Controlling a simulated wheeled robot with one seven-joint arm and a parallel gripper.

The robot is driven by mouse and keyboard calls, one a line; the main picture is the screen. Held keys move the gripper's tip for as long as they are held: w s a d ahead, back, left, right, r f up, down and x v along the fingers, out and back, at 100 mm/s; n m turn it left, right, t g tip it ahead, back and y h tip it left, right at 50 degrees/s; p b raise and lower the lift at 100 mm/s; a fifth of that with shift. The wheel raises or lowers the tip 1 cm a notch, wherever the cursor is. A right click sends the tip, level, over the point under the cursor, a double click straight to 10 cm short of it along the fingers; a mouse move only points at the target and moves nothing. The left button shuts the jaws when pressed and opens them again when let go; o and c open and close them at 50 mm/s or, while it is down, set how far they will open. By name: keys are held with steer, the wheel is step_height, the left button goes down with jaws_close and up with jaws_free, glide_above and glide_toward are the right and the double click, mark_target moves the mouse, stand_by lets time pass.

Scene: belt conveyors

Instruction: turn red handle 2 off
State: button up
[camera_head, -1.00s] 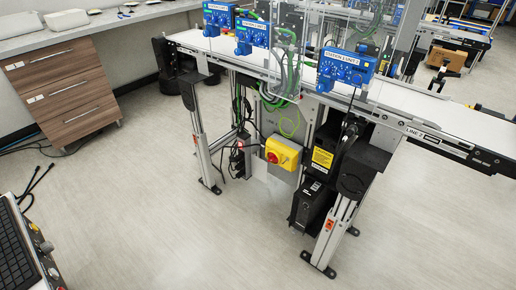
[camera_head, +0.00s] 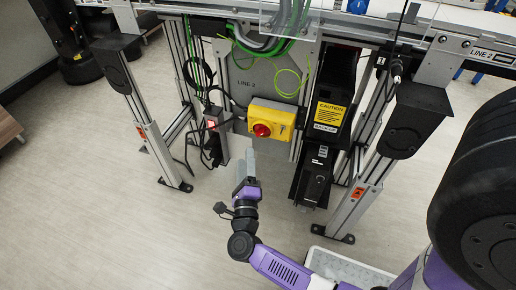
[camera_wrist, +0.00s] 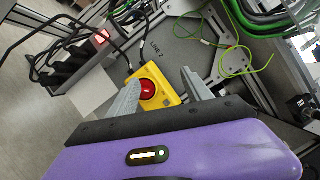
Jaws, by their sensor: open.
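The red handle (camera_head: 262,130) is a round red knob on the front of a yellow switch box (camera_head: 284,122), below the LINE 2 conveyor. In the wrist view the red handle (camera_wrist: 147,89) shows between my two fingers, with the yellow box (camera_wrist: 158,76) around it. My gripper (camera_head: 249,160) is open and empty, in front of and a little below the box. In the wrist view my gripper (camera_wrist: 158,92) has its fingers spread on either side of the knob, apart from it. The exact turn of the handle is too small to tell.
A black unit with a yellow caution label (camera_head: 330,114) hangs right of the box. A small grey box with a lit red switch (camera_head: 211,124) and cables stands to the left. Metal conveyor legs (camera_head: 150,140) flank the area. Green cables (camera_head: 275,40) hang above.

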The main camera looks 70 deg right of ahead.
mark_target(260, 135)
steer(key=shift+w+d+f+m+g+b, duration=0.65)
steer(key=shift+d+f+m+g, duration=0.7)
steer(key=shift+d, duration=1.5)
steer(key=shift+w+d+f+m+g+b, duration=0.35)
steer(key=shift+d+f+m+g+b, duration=0.9)
steer(key=shift+d, duration=1.55)
steer(key=shift+w+d+f+m+g+b, duration=0.5)
steer(key=shift+d+f+m+g, duration=0.5)
steer(key=shift+d+m, duration=1.3)
steer(key=shift+d+n, duration=0.55)
steer(key=shift+n, duration=0.05)
steer(key=shift+t, duration=0.3)
jaws_close()
